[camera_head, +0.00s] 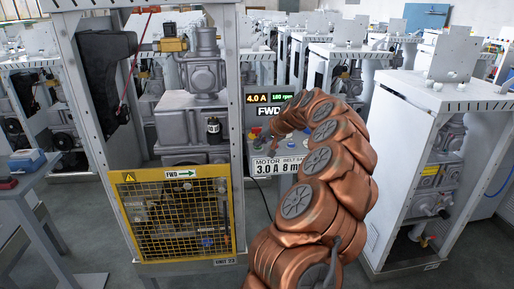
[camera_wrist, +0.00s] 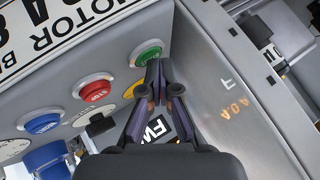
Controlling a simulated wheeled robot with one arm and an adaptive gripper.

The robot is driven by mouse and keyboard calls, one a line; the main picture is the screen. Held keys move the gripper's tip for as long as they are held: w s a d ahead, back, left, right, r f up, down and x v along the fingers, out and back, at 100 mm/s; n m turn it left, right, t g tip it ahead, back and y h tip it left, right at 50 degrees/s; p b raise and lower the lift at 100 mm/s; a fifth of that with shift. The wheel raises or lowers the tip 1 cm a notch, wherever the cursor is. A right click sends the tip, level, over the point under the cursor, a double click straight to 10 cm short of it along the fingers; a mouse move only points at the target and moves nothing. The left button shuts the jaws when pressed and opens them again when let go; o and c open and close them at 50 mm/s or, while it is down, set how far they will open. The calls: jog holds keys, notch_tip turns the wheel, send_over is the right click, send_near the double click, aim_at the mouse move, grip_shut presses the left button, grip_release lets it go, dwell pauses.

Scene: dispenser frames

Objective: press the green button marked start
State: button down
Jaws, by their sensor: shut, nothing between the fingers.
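The green button (camera_wrist: 147,54) sits in a pale round collar on the grey panel, upper middle of the wrist view. Any marking on it is too small to read. My gripper (camera_wrist: 160,68) is shut and empty, its dark fingertips just right of and below the green button, overlapping its lower edge in the picture. I cannot tell whether they touch it.
A red button (camera_wrist: 96,91), a blue button (camera_wrist: 42,122) and a partly hidden yellow button (camera_wrist: 131,91) are close by. A motor label plate (camera_wrist: 62,30) adjoins the row. A caged machine frame (camera_head: 175,215) stands left of my arm, a white cabinet (camera_head: 405,145) right.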

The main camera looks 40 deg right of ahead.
aim_at(259, 148)
dwell(0.3)
jog(key=shift+r, duration=0.85)
jog(key=shift+r+p, duration=0.55)
jog(key=shift+r, duration=2)
